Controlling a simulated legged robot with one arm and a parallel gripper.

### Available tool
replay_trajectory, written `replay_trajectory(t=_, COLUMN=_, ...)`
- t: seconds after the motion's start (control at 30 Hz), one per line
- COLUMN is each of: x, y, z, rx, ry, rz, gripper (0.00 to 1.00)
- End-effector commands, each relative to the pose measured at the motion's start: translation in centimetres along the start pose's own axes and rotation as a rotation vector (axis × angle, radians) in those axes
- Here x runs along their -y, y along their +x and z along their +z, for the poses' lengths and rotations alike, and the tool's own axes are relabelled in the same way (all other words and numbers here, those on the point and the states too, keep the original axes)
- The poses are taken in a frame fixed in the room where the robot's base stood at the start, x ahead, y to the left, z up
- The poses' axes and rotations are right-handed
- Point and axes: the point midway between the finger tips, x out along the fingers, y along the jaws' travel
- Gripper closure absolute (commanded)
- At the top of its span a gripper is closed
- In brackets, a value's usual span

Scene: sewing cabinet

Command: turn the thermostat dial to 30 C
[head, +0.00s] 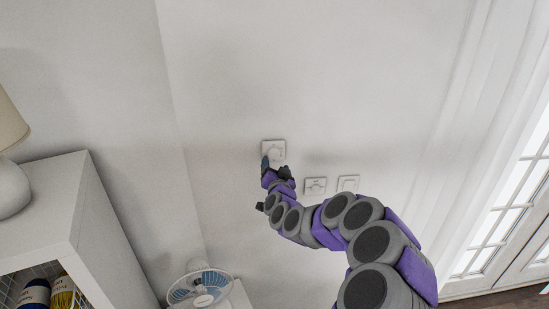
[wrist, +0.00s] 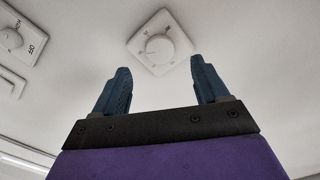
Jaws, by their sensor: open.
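The thermostat is a white square plate (head: 267,144) with a round dial on the wall, partly covered by my gripper (head: 272,163) in the head view. In the wrist view the thermostat plate (wrist: 143,33) and its round white dial (wrist: 160,47) are in full sight, beyond and between my fingertips. My gripper (wrist: 158,75) is open with its two blue fingers apart and nothing between them. The fingers appear short of the dial; contact does not show. The scale markings are too small to read.
Two other white wall plates (head: 315,186) (head: 348,183) sit to the lower right of the thermostat. One with a knob marked OFF (wrist: 12,40) shows at left in the wrist view. A desk fan (head: 200,287), a white cabinet (head: 60,200) and a lamp (head: 10,130) stand at left. Glass doors (head: 510,200) are at right.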

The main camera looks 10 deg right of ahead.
Motion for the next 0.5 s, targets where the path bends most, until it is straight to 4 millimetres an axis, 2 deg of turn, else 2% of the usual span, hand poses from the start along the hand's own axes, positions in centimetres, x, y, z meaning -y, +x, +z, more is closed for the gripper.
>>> replay_trajectory(t=0.5, x=-0.3, y=5.0, z=-0.1, rx=-0.001, ry=-0.001, rz=0.002, gripper=0.26)
